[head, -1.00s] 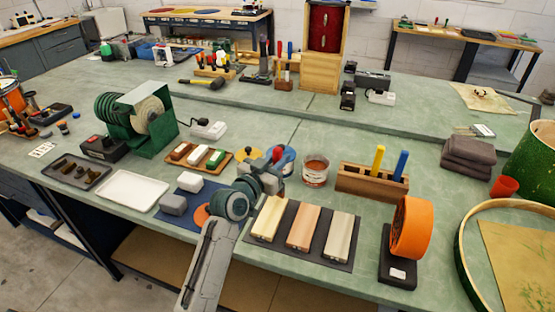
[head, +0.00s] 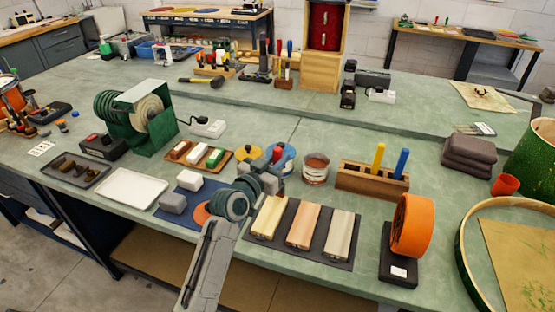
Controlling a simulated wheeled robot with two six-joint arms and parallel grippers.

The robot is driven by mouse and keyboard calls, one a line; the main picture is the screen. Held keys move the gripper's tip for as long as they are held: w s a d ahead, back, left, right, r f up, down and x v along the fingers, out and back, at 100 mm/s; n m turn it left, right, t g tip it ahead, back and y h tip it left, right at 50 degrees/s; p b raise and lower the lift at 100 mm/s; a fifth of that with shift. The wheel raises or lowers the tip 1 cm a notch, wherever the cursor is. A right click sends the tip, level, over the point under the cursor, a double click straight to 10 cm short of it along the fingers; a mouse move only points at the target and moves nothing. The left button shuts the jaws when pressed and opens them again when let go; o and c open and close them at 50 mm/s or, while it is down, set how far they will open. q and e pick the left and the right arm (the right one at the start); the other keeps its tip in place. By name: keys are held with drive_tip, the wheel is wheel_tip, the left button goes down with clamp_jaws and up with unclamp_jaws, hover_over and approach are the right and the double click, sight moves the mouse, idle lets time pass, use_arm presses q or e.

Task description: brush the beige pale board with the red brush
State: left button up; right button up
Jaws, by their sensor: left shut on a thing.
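Three boards lie side by side on a dark mat (head: 282,250): a cream-yellow one (head: 268,216), a peach one (head: 304,225) and a pale beige one (head: 341,233) at the right. The brush's lower part is hidden by the gripper. My right gripper is not in view.
A wooden block (head: 360,180) behind the boards holds a yellow and a blue handle. A copper-coloured tin (head: 315,169) stands left of it. An orange roll on a stand (head: 411,227) is at the right. A white tray (head: 132,188) lies at the left.

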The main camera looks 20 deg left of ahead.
use_arm(q)
drive_tip(key=shift+f+b, duration=0.35)
drive_tip(key=shift+f, duration=0.05)
idle(0.7)
drive_tip(key=shift+s, duration=0.2)
drive_tip(key=shift+s+p, duration=0.3)
drive_tip(key=shift+s, duration=1.2)
drive_tip(key=shift+d+v, duration=0.15)
drive_tip(key=shift+v, duration=0.55)
drive_tip(key=shift+d+v, duration=0.15)
drive_tip(key=shift+v, duration=0.5)
drive_tip(key=shift+s, duration=0.2)
drive_tip(key=shift+s+p, duration=0.35)
drive_tip(key=shift+s, duration=1.15)
